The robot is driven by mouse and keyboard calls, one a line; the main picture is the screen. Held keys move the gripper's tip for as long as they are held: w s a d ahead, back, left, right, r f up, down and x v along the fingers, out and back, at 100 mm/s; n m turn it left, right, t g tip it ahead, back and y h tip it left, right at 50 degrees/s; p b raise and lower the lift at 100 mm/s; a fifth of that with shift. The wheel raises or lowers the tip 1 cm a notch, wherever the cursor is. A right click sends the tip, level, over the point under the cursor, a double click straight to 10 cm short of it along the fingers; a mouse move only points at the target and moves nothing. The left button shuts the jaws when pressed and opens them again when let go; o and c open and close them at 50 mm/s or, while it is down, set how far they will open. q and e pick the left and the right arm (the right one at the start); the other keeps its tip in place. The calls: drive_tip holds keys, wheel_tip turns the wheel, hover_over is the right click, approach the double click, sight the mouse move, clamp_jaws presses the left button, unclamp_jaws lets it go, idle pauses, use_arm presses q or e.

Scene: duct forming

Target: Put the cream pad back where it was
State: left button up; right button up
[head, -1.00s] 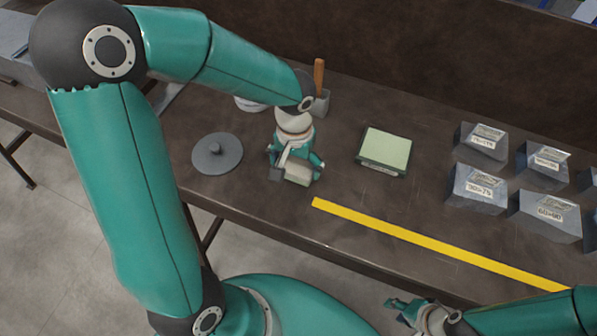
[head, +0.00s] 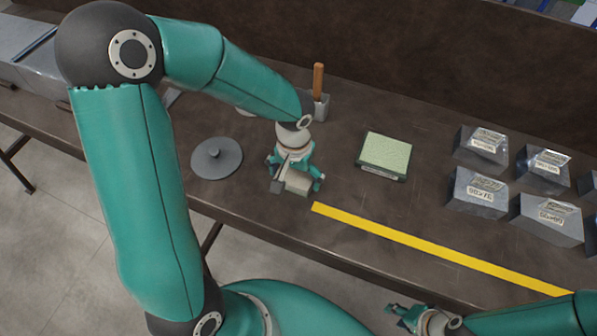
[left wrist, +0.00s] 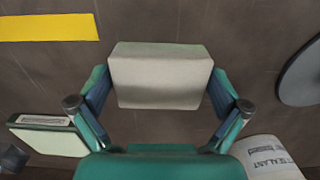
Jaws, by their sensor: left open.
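The cream pad (head: 297,182) is a pale block near the front edge of the bench, left of the yellow strip's end. Whether the pad's underside rests on the bench is hidden. My right gripper (head: 405,312) is low at the bench's front, away from the pad; its jaw opening is unclear.
A pale green pad in a dark tray (head: 384,156) stands to the right. A grey lidded disc (head: 216,157) lies left. A wooden-handled tool (head: 318,80) stands behind. Several labelled metal blocks (head: 478,191) fill the right. A yellow strip (head: 430,246) runs along the front. A sealant tub (left wrist: 270,158) is close by.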

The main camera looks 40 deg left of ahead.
sight(295, 176)
use_arm(q)
wheel_tip(295, 176, up, 12)
drive_tip(key=p, duration=0.1)
drive_tip(key=shift+r, duration=0.15)
drive_tip(key=shift+s, duration=0.1)
idle(0.6)
